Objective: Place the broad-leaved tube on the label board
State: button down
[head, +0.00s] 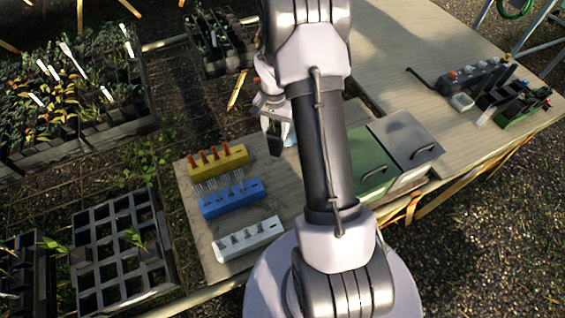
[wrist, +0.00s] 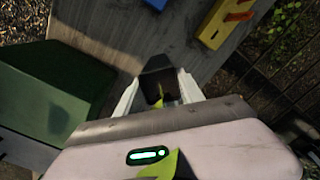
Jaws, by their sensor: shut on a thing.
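My gripper (wrist: 160,88) is shut on a dark square tube (wrist: 159,70) in the wrist view. A broad green leaf shows at the tube (wrist: 157,96), and another lies across the gripper body nearer the camera. In the head view my gripper (head: 279,138) and the dark tube (head: 273,139) show left of my arm, over the wooden worktop, partly hidden by the arm. I cannot tell for sure which surface is the label board, or whether the tube touches the worktop.
Yellow (head: 218,160), blue (head: 231,198) and white (head: 248,239) blocks with pegs or tools stand on the worktop (head: 200,240) at left. A green box (head: 368,165) and a grey box (head: 402,140) stand right of my arm. A sparse cell tray (head: 121,249) lies at lower left, below a planted tray (head: 75,100).

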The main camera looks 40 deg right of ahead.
aim_at(277, 146)
jog(key=f+b, duration=0.1)
jog(key=f, duration=0.6)
jog(key=shift+s+d+f+b, duration=0.1)
jog(key=shift+s+f+b, duration=0.1)
jog(key=shift+f+b, duration=0.2)
jog(key=shift+r, duration=0.1)
jog(key=c, duration=0.7)
grip_release()
